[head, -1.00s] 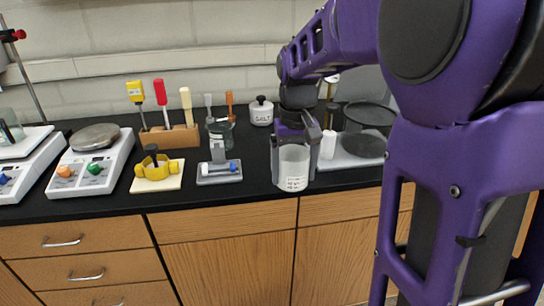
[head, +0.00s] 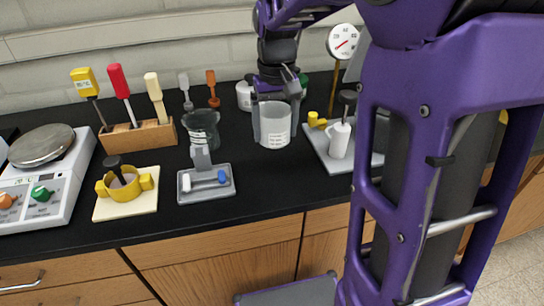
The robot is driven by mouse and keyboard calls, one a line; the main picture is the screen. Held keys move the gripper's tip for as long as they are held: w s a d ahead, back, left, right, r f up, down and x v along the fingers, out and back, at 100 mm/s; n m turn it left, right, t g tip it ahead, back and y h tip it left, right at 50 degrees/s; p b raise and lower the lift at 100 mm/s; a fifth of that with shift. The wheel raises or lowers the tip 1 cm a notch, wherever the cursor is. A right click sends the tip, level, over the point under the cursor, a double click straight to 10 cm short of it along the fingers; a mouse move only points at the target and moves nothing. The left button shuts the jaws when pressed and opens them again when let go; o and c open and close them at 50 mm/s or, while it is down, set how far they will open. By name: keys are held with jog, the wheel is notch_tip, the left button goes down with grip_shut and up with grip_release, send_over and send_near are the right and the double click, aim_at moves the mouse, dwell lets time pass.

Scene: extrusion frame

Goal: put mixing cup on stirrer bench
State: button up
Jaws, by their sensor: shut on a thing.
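My gripper (head: 275,118) is shut on a clear, whitish mixing cup (head: 275,133) with a printed label, one finger on each side of it. The cup is upright, over the black bench top (head: 270,185), between the dark glass beaker and the grey tray on the right. I cannot tell whether its base touches the bench. A white stirrer unit (head: 60,185) with a round metal plate and orange and green knobs stands on the bench at the far left.
A wooden tool rack (head: 138,137), yellow clamp-like holder (head: 125,186), small grey tray (head: 206,195) and dark beaker (head: 203,128) stand left of the cup. A grey tray (head: 325,152) with a white bottle (head: 340,140) is close right. Bench in front of the cup is clear.

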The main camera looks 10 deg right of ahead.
aim_at(275, 170)
notch_tip(275, 170, down, 9)
jog(key=shift+r+b, duration=0.2)
jog(key=shift+b, duration=0.3)
jog(key=shift+f, duration=0.25)
jog(key=o, duration=1.1)
jog(key=shift+r, duration=0.1)
notch_tip(275, 170, up, 12)
jog(key=shift+s+r+p, duration=0.15)
jog(key=shift+p, duration=0.65)
